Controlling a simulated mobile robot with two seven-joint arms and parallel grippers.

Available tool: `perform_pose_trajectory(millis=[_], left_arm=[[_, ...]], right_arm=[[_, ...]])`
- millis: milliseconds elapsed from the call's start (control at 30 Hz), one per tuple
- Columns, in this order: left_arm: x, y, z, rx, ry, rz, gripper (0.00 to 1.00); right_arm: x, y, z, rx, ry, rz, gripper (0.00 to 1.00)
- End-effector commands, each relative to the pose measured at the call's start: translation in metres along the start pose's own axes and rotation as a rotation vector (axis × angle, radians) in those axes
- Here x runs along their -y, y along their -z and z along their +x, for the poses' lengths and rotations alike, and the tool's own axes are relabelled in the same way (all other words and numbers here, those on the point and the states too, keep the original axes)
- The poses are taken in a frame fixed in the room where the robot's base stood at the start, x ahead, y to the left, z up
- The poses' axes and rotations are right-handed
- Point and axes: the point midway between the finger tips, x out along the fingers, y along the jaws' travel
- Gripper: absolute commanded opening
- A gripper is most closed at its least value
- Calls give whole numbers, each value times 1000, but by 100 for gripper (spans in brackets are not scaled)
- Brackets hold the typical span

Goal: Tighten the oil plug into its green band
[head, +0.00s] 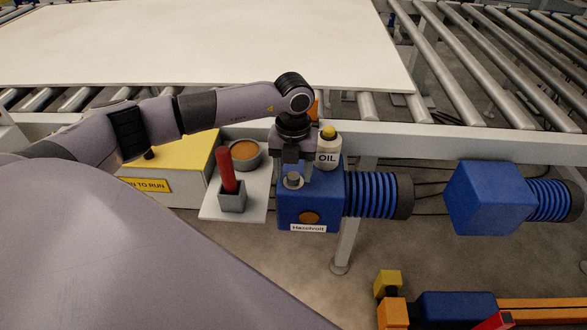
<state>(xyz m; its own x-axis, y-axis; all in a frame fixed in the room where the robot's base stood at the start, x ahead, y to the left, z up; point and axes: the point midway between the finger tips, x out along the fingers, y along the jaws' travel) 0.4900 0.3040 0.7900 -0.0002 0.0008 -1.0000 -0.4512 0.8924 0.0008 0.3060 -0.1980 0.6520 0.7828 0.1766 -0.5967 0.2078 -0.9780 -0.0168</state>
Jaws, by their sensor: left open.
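A grey metal plug (293,180) sits on top of the blue gearbox (325,200), which is labelled Hazelvolt and has a round brown disc on its front. I cannot make out a green band around the plug. My left gripper (293,172) points down right above the plug, with its open fingers around or just behind it. I cannot tell whether they touch it. A white bottle (328,153) marked OIL, with a yellow cap, stands upright just right of the gripper. My right gripper is not in view.
A pale tray (250,210) left of the gearbox carries a round bowl (244,154) of brown stuff and a red-handled tool (228,172) in a grey holder. A yellow-topped box (190,155) stands further left. A frame rail and rollers (480,60) run behind.

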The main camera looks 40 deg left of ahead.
Motion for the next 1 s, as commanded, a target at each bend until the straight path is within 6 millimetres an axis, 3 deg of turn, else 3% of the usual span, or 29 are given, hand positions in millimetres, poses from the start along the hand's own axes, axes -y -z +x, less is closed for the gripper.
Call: perform_pose_trajectory(millis=[233,267,400,433,667,1000], left_arm=[[0,0,2,0,0,1,57],[0,0,2,0,0,1,50],[0,0,2,0,1,1,5],[0,0,2,0,1,1,1],[0,0,2,0,1,47,1],[1,0,2,1,1,359,1]], right_arm=[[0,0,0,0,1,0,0],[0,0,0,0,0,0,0],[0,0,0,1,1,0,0],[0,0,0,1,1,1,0],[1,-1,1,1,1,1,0],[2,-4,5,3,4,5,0]])
